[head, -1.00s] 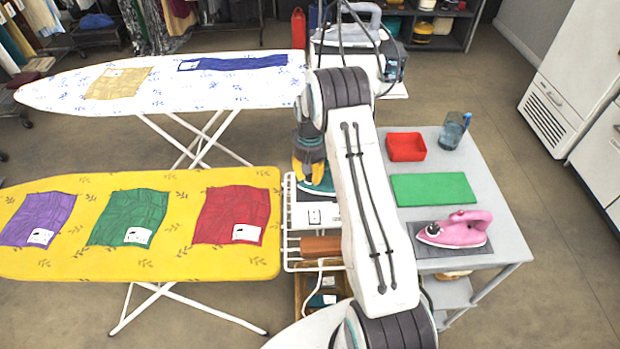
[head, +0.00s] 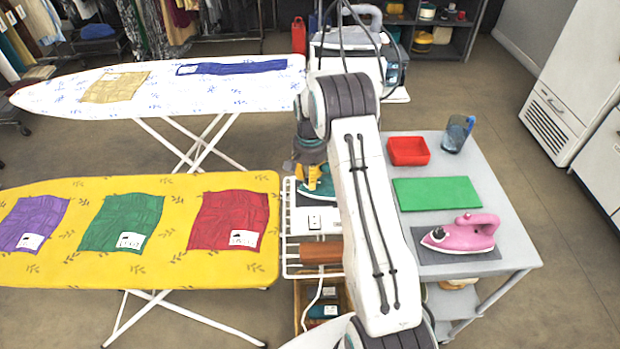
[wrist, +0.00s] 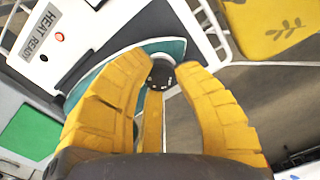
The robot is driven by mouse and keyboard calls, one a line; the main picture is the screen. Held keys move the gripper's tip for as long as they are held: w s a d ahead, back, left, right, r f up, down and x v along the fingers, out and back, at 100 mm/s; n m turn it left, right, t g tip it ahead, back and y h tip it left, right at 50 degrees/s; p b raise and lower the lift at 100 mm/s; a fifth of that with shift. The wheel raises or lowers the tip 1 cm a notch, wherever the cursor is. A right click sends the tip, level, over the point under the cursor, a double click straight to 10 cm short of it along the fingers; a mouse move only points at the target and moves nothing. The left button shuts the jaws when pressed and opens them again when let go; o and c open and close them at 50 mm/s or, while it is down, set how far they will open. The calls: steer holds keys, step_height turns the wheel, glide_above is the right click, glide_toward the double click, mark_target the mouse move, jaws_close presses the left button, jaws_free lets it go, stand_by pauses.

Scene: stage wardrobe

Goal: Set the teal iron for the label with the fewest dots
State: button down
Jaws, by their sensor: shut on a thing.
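The teal iron (head: 320,186) sits on the white stand at the left side of the grey table, partly hidden by my arm. In the wrist view its teal and white body (wrist: 165,46) lies under my fingers, with a black dial (wrist: 160,75) carrying pale marks. My gripper (wrist: 168,68) has its yellow fingers closed around the dial. Cloths on the yellow board are purple (head: 35,215), green (head: 122,215) and red (head: 230,212), each with a white label: purple's (head: 30,241), green's (head: 131,240), red's (head: 243,238). The label marks are too small to count.
A white board (head: 60,95) behind carries a tan cloth (head: 115,88) and a blue cloth (head: 240,68). A "HEAT READY" panel (wrist: 43,32) shows beside the iron.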

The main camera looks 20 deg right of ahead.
steer(key=shift+s+f, duration=0.1)
steer(key=c, duration=0.9)
jaws_free()
step_height(320, 180, up, 12)
stand_by(0.4)
